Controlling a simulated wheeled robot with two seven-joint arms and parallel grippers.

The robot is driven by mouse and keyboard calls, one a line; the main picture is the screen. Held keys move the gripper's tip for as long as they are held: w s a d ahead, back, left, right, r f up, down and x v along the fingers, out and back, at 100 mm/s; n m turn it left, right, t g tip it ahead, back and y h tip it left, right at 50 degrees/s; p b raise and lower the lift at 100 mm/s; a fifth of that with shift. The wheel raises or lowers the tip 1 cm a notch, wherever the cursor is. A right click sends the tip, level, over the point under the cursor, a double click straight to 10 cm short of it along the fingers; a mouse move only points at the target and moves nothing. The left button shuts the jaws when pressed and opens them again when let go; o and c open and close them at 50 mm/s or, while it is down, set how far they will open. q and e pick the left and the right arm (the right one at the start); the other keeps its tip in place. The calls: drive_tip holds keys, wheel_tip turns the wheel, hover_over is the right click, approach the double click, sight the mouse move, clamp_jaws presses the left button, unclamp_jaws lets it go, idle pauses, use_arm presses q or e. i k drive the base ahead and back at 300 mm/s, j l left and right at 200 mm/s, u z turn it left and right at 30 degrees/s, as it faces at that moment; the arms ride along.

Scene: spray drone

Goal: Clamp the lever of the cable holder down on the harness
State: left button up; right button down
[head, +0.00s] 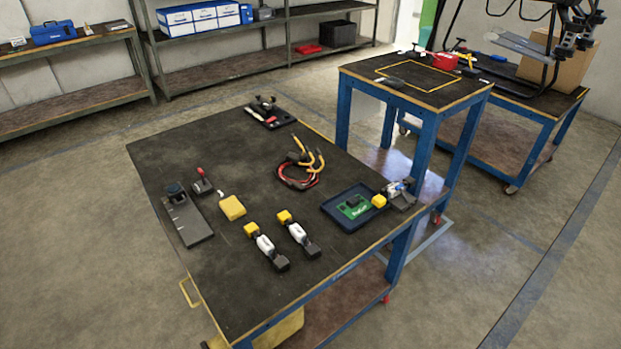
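The harness (297,178) is a loose bundle of red, yellow and black cables lying on the black-topped table, right of the middle. A small black clamp with a red-tipped lever (201,175) stands at the table's left side, and its lever points up. It looks like the cable holder, but it is too small to be sure. The harness lies well apart from it, to the right. Neither of my grippers shows in the head view.
The table (235,150) also holds a black plate with a knob (188,220), a yellow block (232,207), two white-bodied parts with yellow ends (265,246), a tray with a green board (352,206) and a black tray (270,117). A blue-legged table (415,85) stands behind right.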

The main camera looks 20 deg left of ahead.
sight(401, 185)
drive_tip(key=i+l+u, duration=0.15)
drive_tip(key=u, duration=0.35)
drive_tip(key=i+l+u, duration=0.2)
drive_tip(key=u, duration=0.3)
drive_tip(key=i+l+u, duration=0.1)
drive_tip(key=l+u, duration=0.2)
drive_tip(key=u, duration=0.2)
drive_tip(key=i+l+u, duration=0.1)
drive_tip(key=l+u, duration=0.25)
drive_tip(key=u, duration=0.15)
drive_tip(key=l+u, duration=0.3)
drive_tip(key=u, duration=0.2)
